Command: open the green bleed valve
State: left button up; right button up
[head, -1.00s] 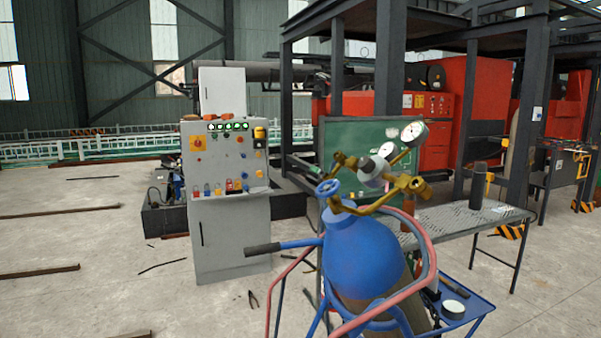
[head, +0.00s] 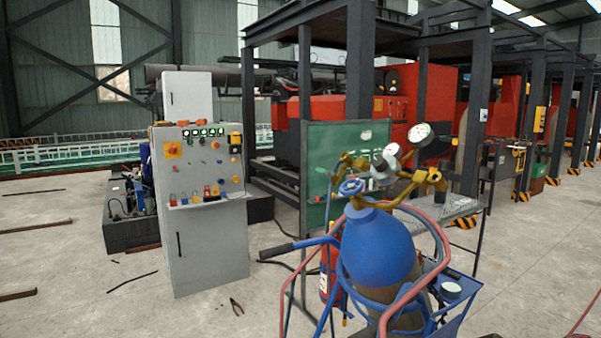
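I cannot make out a green bleed valve in the head view. A blue gas cylinder (head: 378,243) stands upright on a cart in the near centre right. A blue handwheel (head: 350,187) sits at its top, with a brass regulator (head: 405,190) and round white-faced gauges (head: 420,133) beside it. Neither of my grippers is in view.
A grey control cabinet (head: 208,245) with coloured knobs stands left of the cylinder. A green board (head: 325,150) and a perforated table (head: 455,208) are behind it. Pliers (head: 237,307) lie on the floor. A cart handle (head: 280,251) sticks out left. Floor at left is mostly clear.

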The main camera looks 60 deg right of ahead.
aim_at(321, 170)
jog(key=i+j+z, duration=0.1)
jog(key=i+z, duration=0.2)
jog(key=i, duration=0.15)
jog(key=i+j+z, duration=0.3)
jog(key=i, duration=0.15)
jog(key=i+z, duration=0.2)
jog(key=z, duration=0.15)
jog(key=i+z, duration=0.2)
jog(key=z, duration=0.2)
jog(key=i+j+z, duration=0.1)
jog(key=z, duration=0.25)
jog(key=i+z, duration=0.2)
jog(key=z, duration=0.25)
jog(key=i+j+z, duration=0.15)
jog(key=z, duration=0.25)
jog(key=i+j+z, duration=0.15)
jog(key=z, duration=0.3)
jog(key=i+j+z, duration=0.1)
jog(key=z, duration=0.35)
jog(key=i+j+z, duration=0.1)
jog(key=j+z, duration=0.35)
jog(key=l, duration=0.1)
